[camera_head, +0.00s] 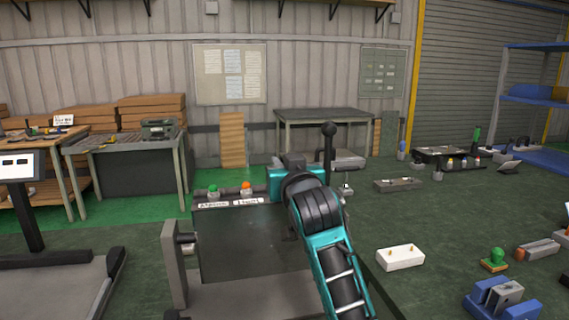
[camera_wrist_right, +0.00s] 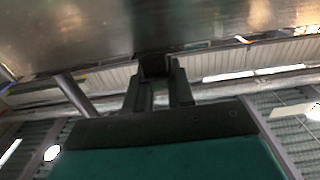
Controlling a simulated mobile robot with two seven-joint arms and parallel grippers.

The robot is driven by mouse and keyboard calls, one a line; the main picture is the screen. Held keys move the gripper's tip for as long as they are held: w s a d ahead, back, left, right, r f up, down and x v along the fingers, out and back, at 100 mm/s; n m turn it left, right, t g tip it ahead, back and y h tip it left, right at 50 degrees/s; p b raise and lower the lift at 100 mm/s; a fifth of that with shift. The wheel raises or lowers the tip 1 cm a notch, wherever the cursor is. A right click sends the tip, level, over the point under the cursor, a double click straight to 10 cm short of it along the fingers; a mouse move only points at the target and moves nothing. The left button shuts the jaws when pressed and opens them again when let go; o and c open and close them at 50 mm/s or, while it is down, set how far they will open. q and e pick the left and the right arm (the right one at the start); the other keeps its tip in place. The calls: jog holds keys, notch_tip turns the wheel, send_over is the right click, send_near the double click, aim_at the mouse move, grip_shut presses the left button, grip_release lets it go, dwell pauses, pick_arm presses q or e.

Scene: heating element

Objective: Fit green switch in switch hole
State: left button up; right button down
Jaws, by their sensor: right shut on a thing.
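A green switch (camera_head: 213,190) stands on top of the grey console, beside an orange one (camera_head: 246,187), with white labels in front of them. Another green-topped piece (camera_head: 495,256) sits on a small base on the floor at the right. I cannot tell which is the task's switch, and no empty switch hole is clear. My right gripper (camera_wrist_right: 155,82) is shut on a small dark piece (camera_wrist_right: 155,66) against a broad grey surface in the wrist view. In the head view, my right arm hides its fingertips at the console's right end. My left gripper is not in view.
The console (camera_head: 245,240) fills the middle. A black-knobbed lever (camera_head: 329,140) rises just behind my right arm. A white box (camera_head: 400,257) and a blue fixture (camera_head: 500,300) lie on the floor at right. Workbenches stand at left and back.

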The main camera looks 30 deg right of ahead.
jog(key=shift+p, duration=0.3)
dwell(0.4)
dwell(0.5)
jog(key=shift+p, duration=0.45)
dwell(0.5)
jog(key=shift+f+b, duration=0.6)
jog(key=shift+f, duration=1.15)
jog(key=c, duration=0.9)
grip_release()
jog(key=shift+r, duration=0.1)
